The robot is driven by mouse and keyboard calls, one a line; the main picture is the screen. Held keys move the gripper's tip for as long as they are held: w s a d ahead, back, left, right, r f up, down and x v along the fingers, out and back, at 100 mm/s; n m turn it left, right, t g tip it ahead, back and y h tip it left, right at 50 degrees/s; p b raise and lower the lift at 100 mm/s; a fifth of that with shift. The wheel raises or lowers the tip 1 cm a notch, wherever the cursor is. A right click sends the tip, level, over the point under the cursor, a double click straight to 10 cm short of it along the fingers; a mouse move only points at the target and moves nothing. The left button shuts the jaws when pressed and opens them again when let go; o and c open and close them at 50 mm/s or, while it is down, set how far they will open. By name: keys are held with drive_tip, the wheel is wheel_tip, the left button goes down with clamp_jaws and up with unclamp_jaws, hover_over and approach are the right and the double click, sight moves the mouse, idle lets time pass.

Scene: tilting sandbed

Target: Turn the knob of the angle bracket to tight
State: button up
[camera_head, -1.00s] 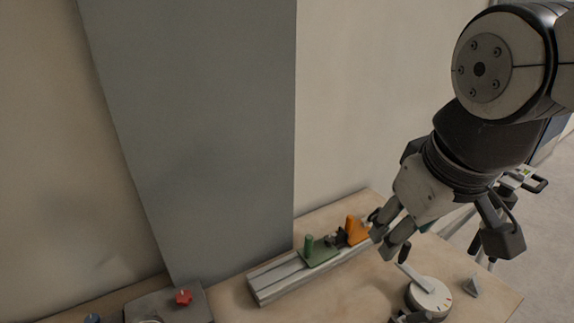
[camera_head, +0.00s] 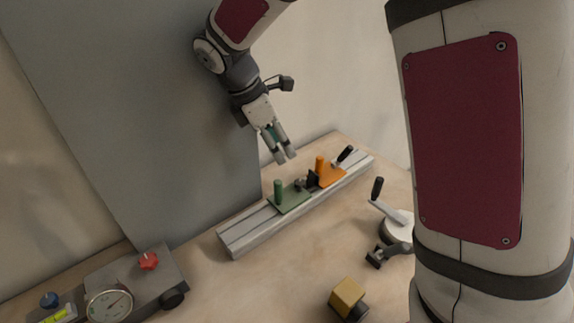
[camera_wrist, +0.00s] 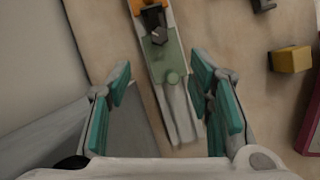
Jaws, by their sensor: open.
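I cannot tell for sure which part is the angle bracket or its knob. A grey unit (camera_head: 118,270) at lower left carries a red star knob (camera_head: 148,260) and a blue knob (camera_head: 49,300). A small dark bracket-like piece (camera_head: 388,254) lies at right beside a round white base (camera_head: 396,230) with a black-handled crank (camera_head: 377,188). My gripper (camera_head: 279,157) is open and empty, pointing down above the rail's green slider (camera_head: 290,199).
The grey rail (camera_head: 243,232) also carries an orange slider (camera_head: 328,176) with a black-handled lever. A yellow block (camera_head: 347,297) sits at the front. A tall grey panel (camera_head: 130,110) stands close behind my gripper.

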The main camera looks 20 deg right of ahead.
sight(299, 182)
drive_tip(key=x, duration=1.4)
drive_tip(key=shift+b, duration=0.35)
drive_tip(key=shift+r, duration=0.1)
clamp_jaws()
